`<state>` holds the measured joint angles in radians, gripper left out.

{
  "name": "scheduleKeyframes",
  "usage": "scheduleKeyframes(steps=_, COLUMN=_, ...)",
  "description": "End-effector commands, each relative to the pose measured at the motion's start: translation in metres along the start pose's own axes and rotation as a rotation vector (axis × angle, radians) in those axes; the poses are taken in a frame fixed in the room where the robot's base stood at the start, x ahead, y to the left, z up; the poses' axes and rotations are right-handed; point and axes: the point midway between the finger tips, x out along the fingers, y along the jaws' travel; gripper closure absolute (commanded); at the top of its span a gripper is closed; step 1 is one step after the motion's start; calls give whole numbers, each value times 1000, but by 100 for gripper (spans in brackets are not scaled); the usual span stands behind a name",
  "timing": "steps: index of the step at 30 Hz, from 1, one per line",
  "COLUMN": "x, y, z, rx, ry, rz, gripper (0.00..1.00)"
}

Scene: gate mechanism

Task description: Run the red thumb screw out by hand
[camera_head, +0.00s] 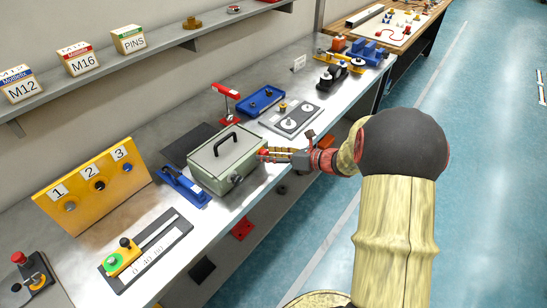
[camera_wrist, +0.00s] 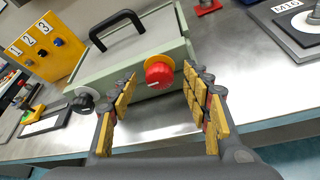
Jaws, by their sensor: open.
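The red thumb screw (camera_wrist: 159,74), a round red knob with a white mark, sits in front of a yellow-orange disc on the front of the grey-green box (camera_wrist: 140,50). My gripper (camera_wrist: 161,88) is open, its yellow-padded fingers spread to either side of the screw in the picture. I cannot tell whether a finger touches it. In the head view my gripper (camera_head: 273,153) is at the right end of the box's front (camera_head: 222,166), and the screw is mostly hidden there. A black knob (camera_wrist: 83,104) is on the same box face, to the left.
The box has a black handle (camera_head: 226,142) on top. A blue fixture (camera_head: 184,186) stands left of it, and a grey plate with discs (camera_head: 291,118) lies to the right. A yellow numbered panel (camera_head: 88,190) stands farther left. The bench edge is close below my gripper.

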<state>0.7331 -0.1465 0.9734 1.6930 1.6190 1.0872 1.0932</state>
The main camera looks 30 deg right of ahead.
Motion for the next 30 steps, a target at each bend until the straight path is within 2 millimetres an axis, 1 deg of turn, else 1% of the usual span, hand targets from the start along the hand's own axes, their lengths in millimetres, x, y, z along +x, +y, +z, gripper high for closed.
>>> scheduleKeyframes(steps=5, x=0, y=0, z=0, rx=0, ry=0, rz=0, gripper=52)
scheduleKeyframes(steps=29, x=0, y=0, z=0, rx=0, ry=1, rz=0, gripper=98)
scheduleKeyframes(steps=30, x=0, y=0, z=0, rx=0, ry=1, rz=0, gripper=75)
